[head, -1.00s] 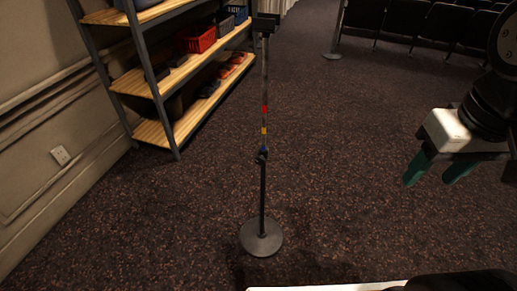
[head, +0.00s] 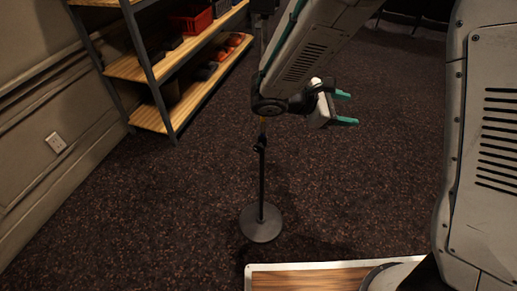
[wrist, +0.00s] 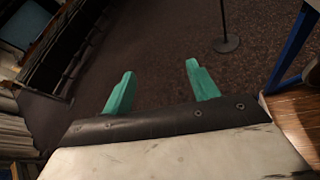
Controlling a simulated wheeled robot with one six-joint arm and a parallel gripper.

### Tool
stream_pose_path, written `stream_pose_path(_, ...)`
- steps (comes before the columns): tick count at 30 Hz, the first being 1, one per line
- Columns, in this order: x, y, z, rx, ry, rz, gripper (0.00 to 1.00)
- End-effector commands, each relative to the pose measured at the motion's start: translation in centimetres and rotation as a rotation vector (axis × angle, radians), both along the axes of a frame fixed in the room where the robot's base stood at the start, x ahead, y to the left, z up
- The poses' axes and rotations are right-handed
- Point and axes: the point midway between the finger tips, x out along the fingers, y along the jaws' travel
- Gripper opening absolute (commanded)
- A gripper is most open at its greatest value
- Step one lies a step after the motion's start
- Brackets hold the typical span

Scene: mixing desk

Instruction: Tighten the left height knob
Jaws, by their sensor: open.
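A dark stand with a round base (head: 262,223) stands upright on the carpet left of centre in the head view. A small dark knob or collar (head: 260,145) sits on its pole; details are too small to tell. My arm covers part of the pole above it. My gripper (head: 348,108) is right of the pole and higher in the picture, with its teal fingers pointing right, away from the stand. The fingers are apart and empty, as the wrist view (wrist: 160,68) also shows. The knob cannot be made out in the wrist view.
A shelf unit (head: 155,62) with bins stands at the left along the wall. A wood-topped surface (head: 305,279) lies at the bottom. The wrist view shows a round-based post (wrist: 226,44); I cannot tell which. Open carpet surrounds the stand.

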Motion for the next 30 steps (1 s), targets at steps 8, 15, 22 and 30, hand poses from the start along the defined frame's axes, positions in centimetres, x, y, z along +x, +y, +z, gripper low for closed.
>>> stream_pose_path(8, 5.1, 10.8, -10.7, -0.358, 0.173, 0.501, 0.59)
stream_pose_path(15, 4.7, 19.5, -20.9, -0.608, 0.261, 0.892, 0.59)
stream_pose_path(22, 3.2, 23.1, -26.1, -0.714, 0.290, 1.075, 0.59)
stream_pose_path(30, 5.7, 22.4, -26.7, -0.726, 0.294, 1.094, 0.59)
